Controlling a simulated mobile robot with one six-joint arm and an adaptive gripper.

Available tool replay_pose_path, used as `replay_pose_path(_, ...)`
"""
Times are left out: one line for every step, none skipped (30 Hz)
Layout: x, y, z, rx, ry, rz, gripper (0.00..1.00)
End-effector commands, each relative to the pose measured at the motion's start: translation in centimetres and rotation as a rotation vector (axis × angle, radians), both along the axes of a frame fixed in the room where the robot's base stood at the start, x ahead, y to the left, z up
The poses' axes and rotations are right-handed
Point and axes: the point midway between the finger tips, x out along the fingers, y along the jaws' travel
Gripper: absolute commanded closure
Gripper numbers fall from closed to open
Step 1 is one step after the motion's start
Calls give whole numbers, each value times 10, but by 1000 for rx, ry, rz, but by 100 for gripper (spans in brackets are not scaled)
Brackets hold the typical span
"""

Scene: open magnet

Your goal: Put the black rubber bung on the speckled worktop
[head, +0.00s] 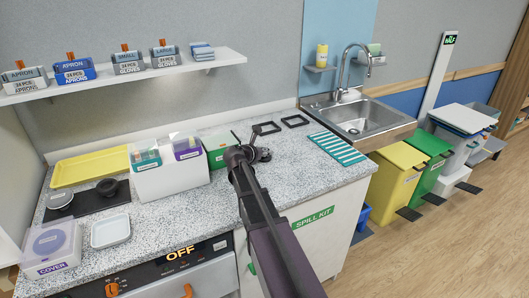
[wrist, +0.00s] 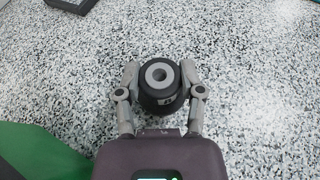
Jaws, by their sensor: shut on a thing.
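The black rubber bung (wrist: 160,101) shows in the wrist view as a round black piece with a grey ring and a hole on top. My gripper (wrist: 160,78) is shut on it, one finger on each side. The speckled worktop (wrist: 250,70) lies below; I cannot tell whether the bung touches it. In the head view my gripper (head: 248,153) is over the worktop (head: 285,180), right of the green box, and the bung is hard to make out there.
A green box (head: 217,155) and a white bin holder (head: 170,178) stand left of my gripper. Two black frames (head: 295,121) lie behind, and a striped cloth (head: 337,148) lies right, before the sink (head: 360,118).

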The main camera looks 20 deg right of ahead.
Motion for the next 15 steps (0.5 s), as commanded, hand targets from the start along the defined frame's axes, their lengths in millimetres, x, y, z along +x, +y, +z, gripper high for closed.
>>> replay_pose_path(0, 0, -2, 0, 0, 0, 99)
replay_pose_path(0, 0, -3, 0, 0, 0, 99)
replay_pose_path(0, 0, -3, 0, 0, 0, 47)
replay_pose_path(0, 0, -2, 0, 0, 0, 38)
replay_pose_path(0, 0, -2, 0, 0, 0, 30)
replay_pose_path(0, 0, -2, 0, 0, 0, 18)
replay_pose_path(0, 0, -2, 0, 0, 0, 16)
replay_pose_path(0, 0, -2, 0, 0, 0, 16)
replay_pose_path(0, 0, -2, 0, 0, 0, 16)
replay_pose_path(0, 0, -2, 0, 0, 0, 16)
replay_pose_path(0, 0, -2, 0, 0, 0, 16)
replay_pose_path(0, 0, -2, 0, 0, 0, 16)
replay_pose_path(0, 0, -2, 0, 0, 0, 16)
replay_pose_path(0, 1, -2, 0, 0, 1, 16)
replay_pose_path(0, 1, -2, 0, 0, 1, 16)
